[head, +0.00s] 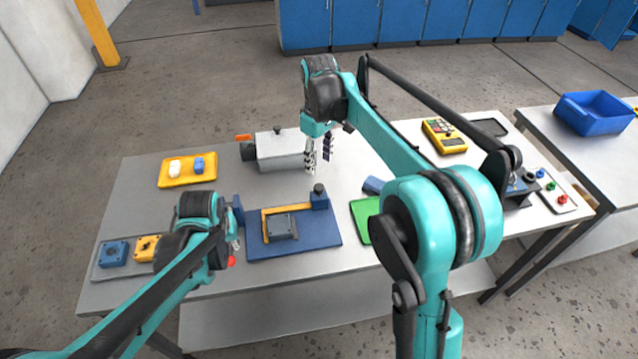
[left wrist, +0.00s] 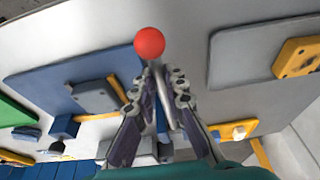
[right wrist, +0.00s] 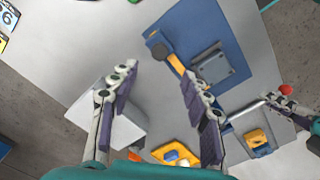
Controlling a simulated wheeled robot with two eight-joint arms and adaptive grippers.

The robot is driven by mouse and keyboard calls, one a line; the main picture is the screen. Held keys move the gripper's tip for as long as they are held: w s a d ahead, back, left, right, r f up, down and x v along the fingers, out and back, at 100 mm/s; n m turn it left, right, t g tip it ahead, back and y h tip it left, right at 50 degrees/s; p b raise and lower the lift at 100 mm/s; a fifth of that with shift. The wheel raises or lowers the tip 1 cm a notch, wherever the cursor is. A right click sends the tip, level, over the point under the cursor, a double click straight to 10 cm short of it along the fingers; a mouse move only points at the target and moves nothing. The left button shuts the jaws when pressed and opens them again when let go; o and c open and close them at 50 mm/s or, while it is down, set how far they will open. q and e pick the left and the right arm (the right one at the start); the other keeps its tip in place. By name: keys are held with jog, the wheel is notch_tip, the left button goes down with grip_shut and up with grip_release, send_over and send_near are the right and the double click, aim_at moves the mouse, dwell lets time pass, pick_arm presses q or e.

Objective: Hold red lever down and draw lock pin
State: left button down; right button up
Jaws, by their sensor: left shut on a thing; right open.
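The red lever's red ball knob (head: 231,261) is at the table's front edge; it shows large in the left wrist view (left wrist: 149,43). My left gripper (head: 236,242) is shut on the lever's grey shaft just behind the ball. A blue base plate (head: 325,233) lies right of it, carrying a yellow bar, a grey square block (head: 281,227) and a blue post (head: 319,200) with a dark knob (head: 318,188). I cannot tell whether that knob is the lock pin. My right gripper (right wrist: 160,74) is open and empty, above the table behind the plate.
A grey box-shaped unit (head: 280,150) stands close by my right gripper. A yellow tray (head: 187,170) is at back left. A tray with blue and yellow blocks (head: 113,252) is at front left. A green board (head: 362,213) lies right of the plate.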

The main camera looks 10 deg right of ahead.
aim_at(319, 187)
notch_tip(319, 187, down, 10)
jog(key=shift+r, duration=0.1)
